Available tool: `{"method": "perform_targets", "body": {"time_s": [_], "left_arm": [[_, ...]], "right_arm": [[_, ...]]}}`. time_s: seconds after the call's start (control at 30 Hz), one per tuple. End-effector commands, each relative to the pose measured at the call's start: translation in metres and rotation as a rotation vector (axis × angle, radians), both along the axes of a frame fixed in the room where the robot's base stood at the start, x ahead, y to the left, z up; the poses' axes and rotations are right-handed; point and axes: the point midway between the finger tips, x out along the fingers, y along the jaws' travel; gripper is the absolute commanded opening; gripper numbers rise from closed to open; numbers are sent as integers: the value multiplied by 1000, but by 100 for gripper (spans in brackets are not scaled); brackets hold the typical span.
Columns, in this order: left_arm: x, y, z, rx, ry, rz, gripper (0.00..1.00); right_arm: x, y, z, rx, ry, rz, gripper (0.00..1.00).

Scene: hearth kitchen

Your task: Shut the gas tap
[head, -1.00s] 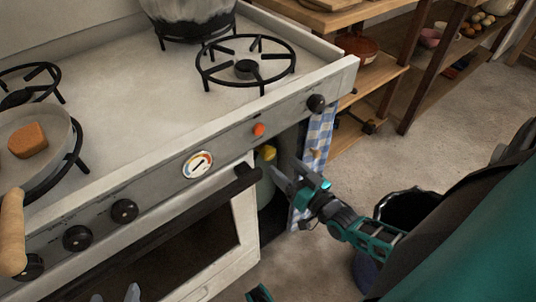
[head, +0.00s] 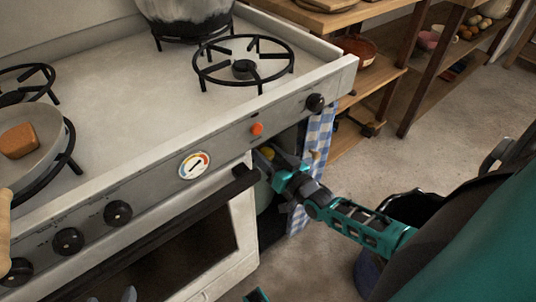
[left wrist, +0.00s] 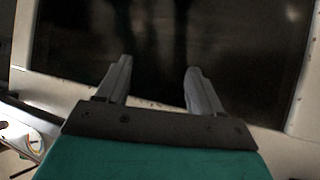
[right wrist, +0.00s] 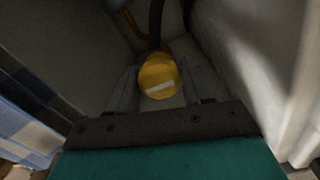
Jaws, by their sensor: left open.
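The yellow knob of the gas tap (right wrist: 158,77) has a pale stripe and sits on top of a gas bottle in the dark recess at the right of the stove. In the head view the knob (head: 267,153) shows just beyond my right gripper (head: 276,168). In the right wrist view my right gripper's fingers (right wrist: 158,84) are apart, one on each side of the knob; contact is not clear. My left gripper (left wrist: 157,75) is open and empty in front of the dark oven door glass (left wrist: 160,40); only its tips show in the head view.
The stove front carries black knobs (head: 118,213), an orange button (head: 257,129) and a dial (head: 194,165). The oven handle (head: 150,230) is left of my right gripper. A checked cloth (head: 318,135) hangs right of the recess. A dark bin (head: 412,207) stands near my right arm.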

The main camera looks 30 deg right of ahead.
Motion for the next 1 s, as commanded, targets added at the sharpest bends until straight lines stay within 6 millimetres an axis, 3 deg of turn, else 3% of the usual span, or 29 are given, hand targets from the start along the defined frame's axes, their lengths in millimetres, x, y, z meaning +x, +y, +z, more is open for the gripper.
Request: {"method": "perform_targets", "body": {"time_s": [0.37, 0.73, 1.0], "left_arm": [[-3, 1, -6, 6, 11, -2, 67], [-3, 1, -6, 5, 13, -2, 67], [-3, 1, -4, 5, 11, -2, 67]], "right_arm": [[0, 0, 0, 0, -1, 0, 14], [0, 0, 1, 32, 1, -1, 14], [0, -1, 1, 184, 10, 0, 14]]}}
